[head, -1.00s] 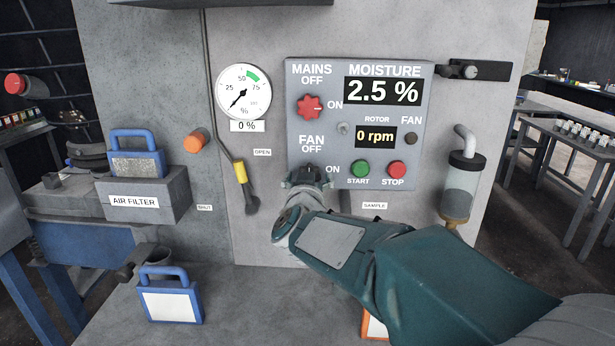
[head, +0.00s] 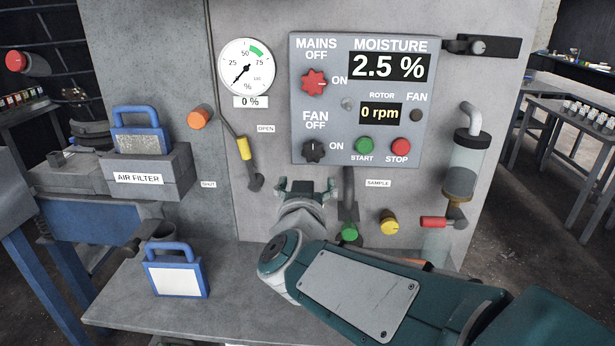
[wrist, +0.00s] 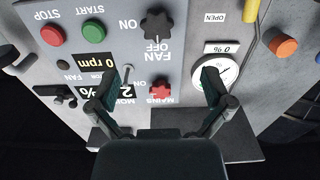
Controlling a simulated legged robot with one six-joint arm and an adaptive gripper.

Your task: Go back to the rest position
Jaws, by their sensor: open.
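My gripper (head: 307,188) is open and empty in the head view, in front of the machine just below the control panel (head: 407,100). The black fan knob (head: 314,151) is just above it, apart from the fingers. In the wrist view the open fingers of my gripper (wrist: 165,88) spread in front of the panel, which appears upside down. The black fan knob (wrist: 157,25) and the red mains knob (wrist: 161,88) show between or beyond them. The panel reads 2.5 % moisture and 0 rpm. The gauge (head: 246,67) reads 0 %.
A yellow-handled lever (head: 244,148) hangs left of the panel. An air filter box (head: 140,178) and a blue-handled frame (head: 175,275) stand at the left. A yellow knob (head: 389,222), a green knob (head: 349,233) and a red-handled valve (head: 434,222) sit below the panel.

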